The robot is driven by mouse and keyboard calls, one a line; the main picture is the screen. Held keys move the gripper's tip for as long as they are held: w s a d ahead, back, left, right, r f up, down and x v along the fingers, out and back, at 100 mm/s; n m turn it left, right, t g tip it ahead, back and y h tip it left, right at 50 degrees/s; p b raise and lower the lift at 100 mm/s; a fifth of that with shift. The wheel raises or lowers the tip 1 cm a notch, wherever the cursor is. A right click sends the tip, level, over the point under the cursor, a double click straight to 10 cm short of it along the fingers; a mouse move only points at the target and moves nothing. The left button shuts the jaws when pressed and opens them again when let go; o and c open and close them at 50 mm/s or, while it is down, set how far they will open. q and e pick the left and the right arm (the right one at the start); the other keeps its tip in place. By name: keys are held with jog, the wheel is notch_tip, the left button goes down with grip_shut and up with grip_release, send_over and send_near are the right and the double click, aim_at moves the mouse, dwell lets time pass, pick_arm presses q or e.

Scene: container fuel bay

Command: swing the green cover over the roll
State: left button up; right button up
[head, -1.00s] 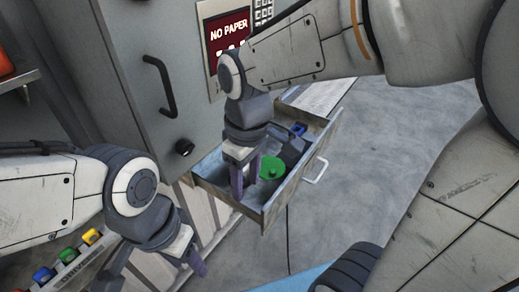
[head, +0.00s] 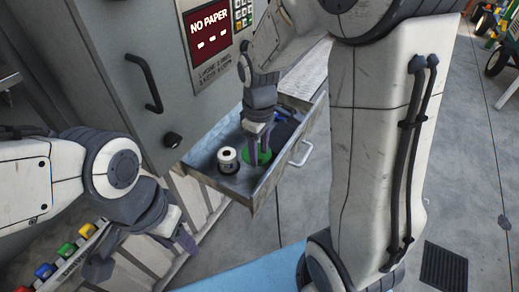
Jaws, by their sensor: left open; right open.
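The green cover (head: 263,157) is a round green disc inside the open drawer, to the right of the roll. The white roll (head: 228,158) stands upright in the drawer, uncovered, with a dark hole in its top. My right gripper (head: 257,155) points down into the drawer, open, with its fingers at the green cover and hiding part of it. Whether the fingers touch the cover cannot be told. My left gripper (head: 180,238) is open and empty, outside the drawer at the lower left.
The metal drawer (head: 266,192) has a pale handle (head: 301,153) on its front. A blue part (head: 283,115) lies at its back. The grey cabinet above has a black handle (head: 145,83) and a red NO PAPER screen (head: 209,33). Coloured buttons (head: 66,250) line the lower left.

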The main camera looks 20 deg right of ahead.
jog(key=shift+f, duration=0.35)
grip_shut()
jog(key=shift+r, duration=0.1)
dwell(1.1)
